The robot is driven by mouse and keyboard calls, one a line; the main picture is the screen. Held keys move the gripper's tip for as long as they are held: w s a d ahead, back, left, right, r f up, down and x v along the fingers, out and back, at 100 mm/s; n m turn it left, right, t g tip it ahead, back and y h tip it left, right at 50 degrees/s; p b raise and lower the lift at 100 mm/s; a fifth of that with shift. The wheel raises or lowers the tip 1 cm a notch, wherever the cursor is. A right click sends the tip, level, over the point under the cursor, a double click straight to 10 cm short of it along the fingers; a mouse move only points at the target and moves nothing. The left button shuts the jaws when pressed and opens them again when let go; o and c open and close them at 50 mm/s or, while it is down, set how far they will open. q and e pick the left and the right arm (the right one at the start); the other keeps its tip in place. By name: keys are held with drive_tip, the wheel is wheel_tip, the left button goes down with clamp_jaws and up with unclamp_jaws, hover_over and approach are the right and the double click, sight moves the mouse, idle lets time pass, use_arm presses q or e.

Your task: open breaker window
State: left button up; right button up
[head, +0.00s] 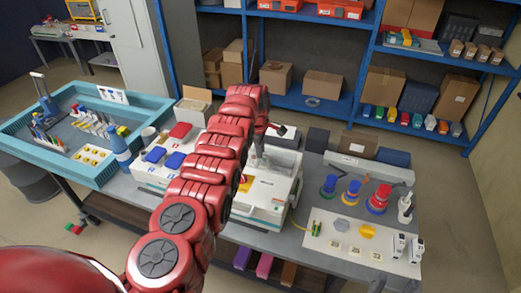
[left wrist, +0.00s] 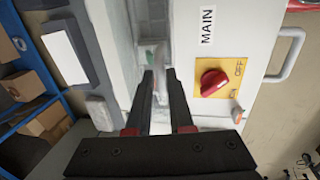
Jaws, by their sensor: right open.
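The white breaker box (head: 270,205) stands on the table, partly behind my left arm. In the left wrist view its white front shows the label MAIN (left wrist: 207,26) and a red rotary switch (left wrist: 213,82) on a yellow plate. The small clear breaker window (left wrist: 152,55) lies beside the label. My left gripper (left wrist: 160,78) is at the window, with its two fingers close together and a pale, clear piece between them. Whether they grip it is unclear. My right gripper (head: 392,285) shows only as dark open tips at the bottom edge of the head view.
A white box with red and blue covers (head: 172,160) stands left of my arm, near a teal tray (head: 35,150) of tools. A white board (head: 355,245) with plugs and sockets lies to the right. Blue shelves (head: 345,105) with cartons stand behind the table.

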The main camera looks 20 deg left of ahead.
use_arm(q)
clamp_jaws()
